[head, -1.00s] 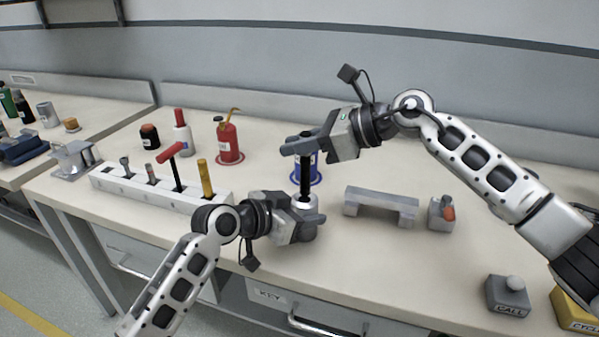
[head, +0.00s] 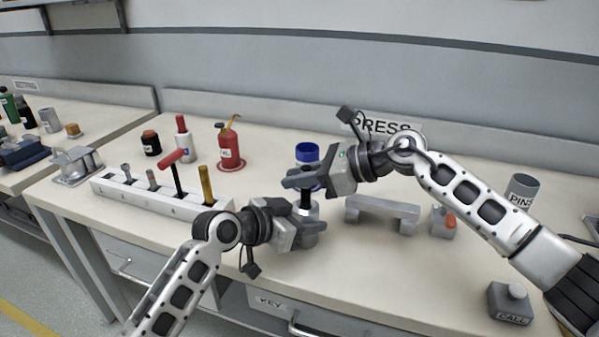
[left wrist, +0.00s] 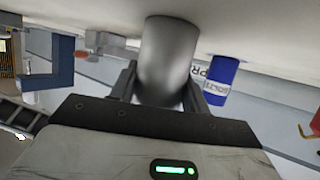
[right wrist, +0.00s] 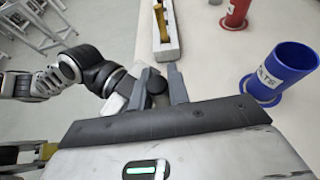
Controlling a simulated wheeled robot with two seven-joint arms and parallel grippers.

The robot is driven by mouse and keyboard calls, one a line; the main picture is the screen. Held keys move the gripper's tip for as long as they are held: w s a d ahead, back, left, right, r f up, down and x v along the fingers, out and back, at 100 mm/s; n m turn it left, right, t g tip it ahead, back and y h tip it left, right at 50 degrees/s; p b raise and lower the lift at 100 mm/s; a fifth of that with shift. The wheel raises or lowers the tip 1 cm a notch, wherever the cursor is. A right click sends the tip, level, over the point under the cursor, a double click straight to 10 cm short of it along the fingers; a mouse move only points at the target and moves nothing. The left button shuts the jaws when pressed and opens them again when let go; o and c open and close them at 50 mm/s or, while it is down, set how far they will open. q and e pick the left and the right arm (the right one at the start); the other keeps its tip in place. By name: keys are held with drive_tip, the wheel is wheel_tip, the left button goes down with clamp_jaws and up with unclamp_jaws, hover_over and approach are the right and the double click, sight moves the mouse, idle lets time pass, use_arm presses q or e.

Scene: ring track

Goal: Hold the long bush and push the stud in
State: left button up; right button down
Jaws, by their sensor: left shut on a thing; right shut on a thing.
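The long bush (head: 309,211) is a grey metal cylinder standing upright on the bench; the left wrist view shows its side (left wrist: 168,58). My left gripper (head: 312,230) is shut around it near the bench top. The stud (head: 306,197) is a black rod, upright, with a short length showing between the bush's top and my right gripper. Its lower part is hidden inside the bush. My right gripper (head: 302,180) is shut on the stud's upper end, just above the bush. The stud's dark round end (right wrist: 157,84) shows between the fingers in the right wrist view.
A blue bolts cup (head: 307,153) stands just behind the grippers. A grey bridge-shaped block (head: 382,212) is close on the right. A white rack (head: 150,196) with several tools and a red bottle (head: 230,150) are on the left. The front right bench is fairly clear.

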drive_tip(key=c, duration=1.3)
unclamp_jaws()
drive_tip(key=shift+f, duration=0.1)
drive_tip(key=shift+c, duration=0.2)
drive_tip(key=shift+r, duration=0.3)
drive_tip(key=v, duration=1.2)
drive_tip(key=shift+r, duration=0.3)
use_arm(q)
drive_tip(key=o, duration=1.2)
drive_tip(key=shift+c, duration=0.2)
